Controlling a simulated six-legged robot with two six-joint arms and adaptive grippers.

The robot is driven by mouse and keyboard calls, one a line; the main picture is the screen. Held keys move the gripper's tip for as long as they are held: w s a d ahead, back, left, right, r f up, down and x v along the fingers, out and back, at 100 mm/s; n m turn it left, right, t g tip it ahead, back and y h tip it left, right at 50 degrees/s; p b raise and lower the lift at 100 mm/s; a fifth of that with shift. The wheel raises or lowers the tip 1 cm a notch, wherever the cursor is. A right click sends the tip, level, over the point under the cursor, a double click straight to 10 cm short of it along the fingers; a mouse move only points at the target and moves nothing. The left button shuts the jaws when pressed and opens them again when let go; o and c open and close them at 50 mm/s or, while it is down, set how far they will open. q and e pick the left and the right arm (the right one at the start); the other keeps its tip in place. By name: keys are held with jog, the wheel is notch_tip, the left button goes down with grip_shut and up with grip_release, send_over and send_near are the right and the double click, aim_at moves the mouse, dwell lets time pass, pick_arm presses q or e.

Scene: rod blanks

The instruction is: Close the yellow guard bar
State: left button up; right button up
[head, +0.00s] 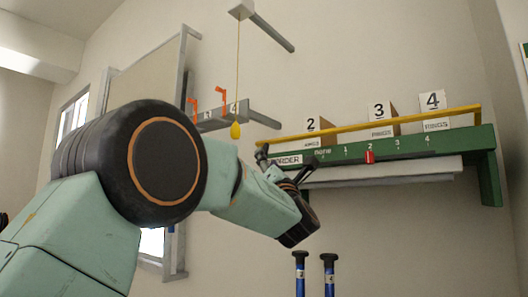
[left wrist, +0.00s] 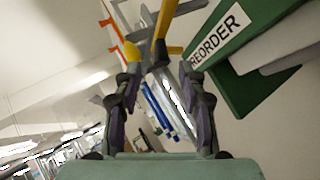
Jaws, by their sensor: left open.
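The yellow guard bar (head: 385,124) is a long thin rod running along the green shelf (head: 487,165), in front of the boxes, with its right end higher in the picture. Its left end is near my left gripper (head: 284,163), which is open and empty beside the shelf's left end, below the bar. In the left wrist view, a yellow bar (left wrist: 163,22) lies beyond the spread fingertips of the gripper (left wrist: 161,70). No contact can be made out. My right gripper is not in view.
Boxes with number cards 2 (head: 311,124), 3 (head: 379,111) and 4 (head: 433,101) stand on the shelf. A red pointer (head: 369,157) sits at mark 2. A yellow pull knob (head: 235,131) hangs on a cord.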

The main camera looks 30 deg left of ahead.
aim_at(266, 149)
pick_arm(q)
jog(key=r, duration=0.1)
jog(key=w+a+r+p, duration=0.1)
jog(key=w+r, duration=0.1)
jog(key=shift+w+a+r+p, duration=0.2)
jog(key=shift+a+r+p, duration=0.1)
jog(key=shift+a+p, duration=0.05)
jog(key=shift+w+a+r, duration=0.3)
jog(key=shift+w+a, duration=0.1)
jog(key=shift+a, duration=0.2)
jog(key=shift+w+a+p, duration=0.3)
jog(key=shift+a, duration=0.1)
jog(key=shift+s+d+r, duration=0.1)
jog(key=shift+s+d, duration=0.05)
jog(key=shift+d, duration=0.25)
jog(key=shift+c, duration=0.9)
jog(key=shift+a, duration=0.2)
jog(key=c, duration=0.3)
grip_shut()
